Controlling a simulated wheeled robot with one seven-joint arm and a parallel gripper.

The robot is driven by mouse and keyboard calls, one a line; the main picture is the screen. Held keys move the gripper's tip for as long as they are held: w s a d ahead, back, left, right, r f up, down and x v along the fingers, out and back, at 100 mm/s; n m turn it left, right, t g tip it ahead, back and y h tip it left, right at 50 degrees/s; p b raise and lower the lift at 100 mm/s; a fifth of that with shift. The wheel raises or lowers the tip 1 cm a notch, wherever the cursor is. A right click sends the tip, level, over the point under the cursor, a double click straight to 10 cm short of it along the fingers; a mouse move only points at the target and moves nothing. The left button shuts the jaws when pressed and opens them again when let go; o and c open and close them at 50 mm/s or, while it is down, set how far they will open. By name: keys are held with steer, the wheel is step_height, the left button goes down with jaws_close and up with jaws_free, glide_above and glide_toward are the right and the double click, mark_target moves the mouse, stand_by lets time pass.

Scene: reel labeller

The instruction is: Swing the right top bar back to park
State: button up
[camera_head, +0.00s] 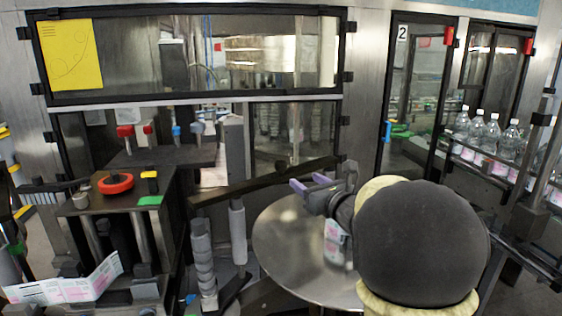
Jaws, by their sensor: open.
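A long dark bar (250,182), which looks like the right top bar, slants from the lower left up to the right. It passes above the left edge of a round metal table (283,238). My gripper (311,183) is open, with purple fingertips pointing left. In the picture the fingertips lie just below the right part of the bar. I cannot tell whether they touch it. My dark, rounded arm covers the right side of the round table and what lies behind it.
Grey rollers (202,265) stand left of the round table. A machine block with a red knob (115,184) and a printed label strip (66,285) are at the left. Clear bottles (490,138) line a conveyor at the right. Glazed doors (415,95) close the back.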

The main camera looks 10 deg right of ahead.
mark_target(284, 164)
steer(key=p+x, duration=0.6)
steer(key=x, duration=0.7)
steer(key=shift+r, duration=0.1)
steer(key=shift+w+a, duration=0.25)
steer(key=shift+w, duration=0.35)
steer(key=shift+f, duration=0.2)
jaws_close()
